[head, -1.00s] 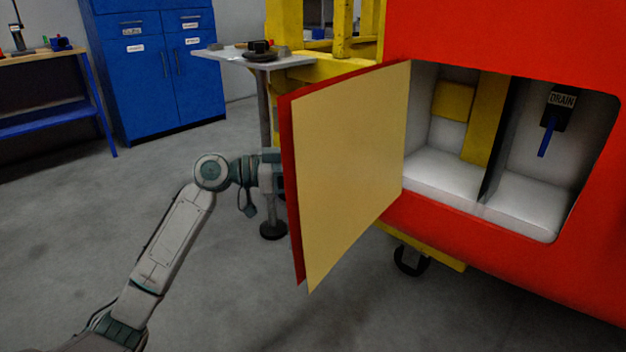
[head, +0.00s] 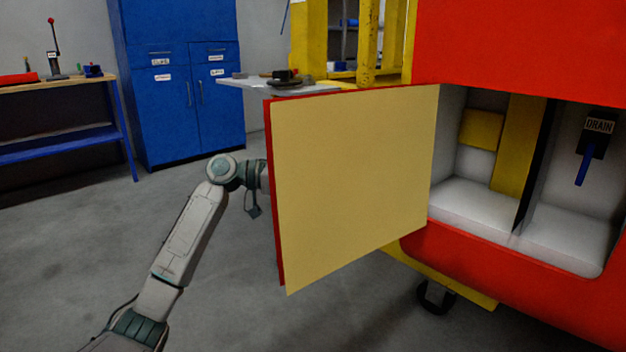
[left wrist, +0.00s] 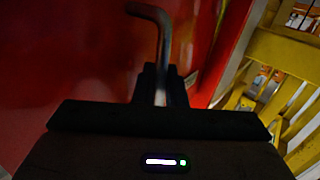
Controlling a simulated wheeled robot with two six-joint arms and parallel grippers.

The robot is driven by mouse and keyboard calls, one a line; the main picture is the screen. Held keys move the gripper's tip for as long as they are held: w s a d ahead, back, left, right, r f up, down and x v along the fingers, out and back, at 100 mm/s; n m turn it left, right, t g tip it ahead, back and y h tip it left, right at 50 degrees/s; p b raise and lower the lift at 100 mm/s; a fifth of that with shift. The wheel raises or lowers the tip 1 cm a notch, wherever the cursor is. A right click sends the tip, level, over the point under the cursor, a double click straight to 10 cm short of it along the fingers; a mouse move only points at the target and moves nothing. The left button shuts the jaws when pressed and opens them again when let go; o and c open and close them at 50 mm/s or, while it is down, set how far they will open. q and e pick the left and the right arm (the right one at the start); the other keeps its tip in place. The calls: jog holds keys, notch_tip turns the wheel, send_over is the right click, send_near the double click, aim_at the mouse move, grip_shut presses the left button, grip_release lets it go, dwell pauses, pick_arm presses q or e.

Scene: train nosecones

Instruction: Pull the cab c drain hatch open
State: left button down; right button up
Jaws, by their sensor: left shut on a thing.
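The drain hatch (head: 350,185) stands swung wide open from the red cab, its cream inner face toward me in the head view. In the left wrist view its red outer face (left wrist: 60,60) fills the left side. A grey bent handle (left wrist: 163,35) sticks out from that face. My left gripper (left wrist: 162,88) is shut on the handle. In the head view my left arm reaches behind the hatch, and the hatch hides that gripper. The open bay shows a black box marked DRAIN (head: 597,130) with a blue lever (head: 582,165) hanging down. My right gripper is not in view.
A blue cabinet (head: 180,90) and a workbench (head: 60,85) stand at the back left. A small grey table (head: 250,84) stands behind the hatch. Yellow framework (head: 375,40) rises beside the cab. The floor left of the hatch is clear.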

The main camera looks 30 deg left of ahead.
pick_arm(q)
jog(key=shift+r, duration=0.1)
jog(key=c, duration=1.6)
grip_release()
jog(key=shift+d, duration=0.1)
jog(key=shift+w+d, duration=0.1)
jog(key=shift+v, duration=5.45)
